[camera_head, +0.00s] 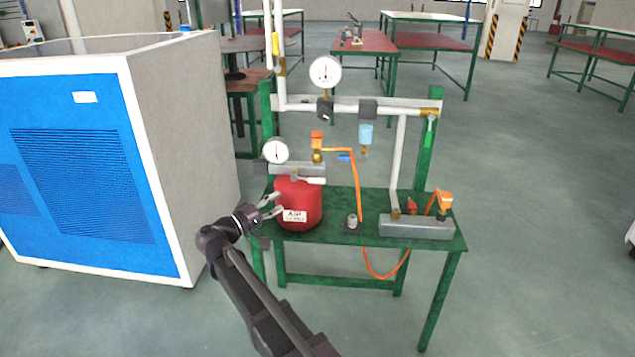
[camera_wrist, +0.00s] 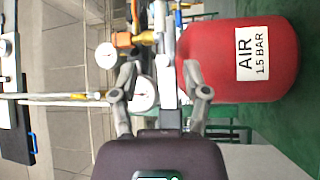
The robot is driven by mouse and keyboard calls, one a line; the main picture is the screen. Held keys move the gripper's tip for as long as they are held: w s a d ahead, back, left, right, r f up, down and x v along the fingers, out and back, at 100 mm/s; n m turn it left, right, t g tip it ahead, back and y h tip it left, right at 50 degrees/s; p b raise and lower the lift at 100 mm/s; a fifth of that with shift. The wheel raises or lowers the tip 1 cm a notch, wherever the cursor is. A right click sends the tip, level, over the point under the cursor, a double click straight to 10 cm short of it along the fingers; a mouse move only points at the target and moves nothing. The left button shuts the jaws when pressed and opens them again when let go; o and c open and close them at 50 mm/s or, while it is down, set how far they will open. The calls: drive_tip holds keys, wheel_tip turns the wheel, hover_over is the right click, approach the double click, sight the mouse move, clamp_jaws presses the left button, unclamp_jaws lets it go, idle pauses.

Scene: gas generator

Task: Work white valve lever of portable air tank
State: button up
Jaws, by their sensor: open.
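The red portable air tank (camera_head: 297,199) stands at the left end of the green bench, with a grey manifold above it. In the wrist view the tank (camera_wrist: 225,62) lies on the right, its label reading AIR 1.5 BAR. The white valve lever (camera_head: 309,180) shows at the top of the tank. A white bar that looks like the lever (camera_wrist: 167,92) shows between my fingers in the wrist view. My gripper (camera_head: 277,204) is open at the tank's left side. In the wrist view my gripper (camera_wrist: 160,68) has its fingers apart; contact with the lever cannot be told.
A round gauge (camera_head: 276,151) stands just above the gripper, and another gauge (camera_head: 325,71) sits higher on the white pipes. An orange hose (camera_head: 356,185) hangs right of the tank. A large blue-and-white cabinet (camera_head: 85,170) stands close on the left. The floor to the right is clear.

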sight(315, 181)
drive_tip(key=p+x, duration=0.1)
drive_tip(key=x, duration=1.2)
drive_tip(key=shift+w+d+p, duration=0.2)
drive_tip(key=shift+d+p, duration=0.15)
drive_tip(key=shift+p, duration=0.05)
clamp_jaws()
drive_tip(key=shift+d, duration=0.2)
drive_tip(key=shift+a, duration=0.4)
drive_tip(key=shift+r, duration=0.1)
